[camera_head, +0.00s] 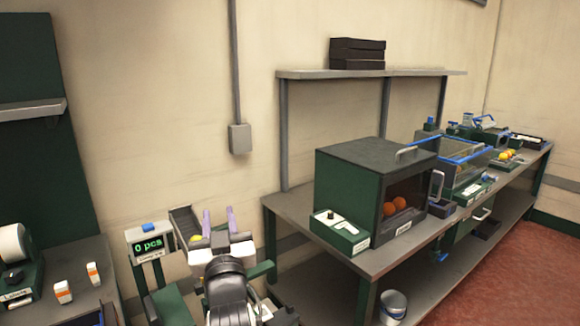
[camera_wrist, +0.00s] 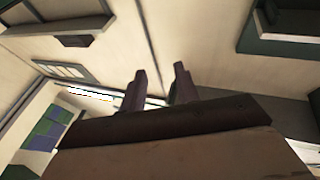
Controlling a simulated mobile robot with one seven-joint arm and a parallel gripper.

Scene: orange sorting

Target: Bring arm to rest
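My gripper (camera_head: 218,216) is raised at the lower middle of the head view, at the end of my folded arm. Its two purple fingers point up and stand apart with nothing between them. In the wrist view the fingers of my gripper (camera_wrist: 159,77) also show apart and empty, with wall and ceiling areas beyond them. Most of my arm below the gripper is hidden or cut off by the frame.
A display reading "0 pcs" (camera_head: 148,246) stands close left of my gripper. A grey workbench (camera_head: 290,205) runs along the right, bearing a dark box (camera_head: 350,160) with oranges (camera_head: 396,204). A bucket (camera_head: 393,304) stands below. Open red floor (camera_head: 510,260) lies right.

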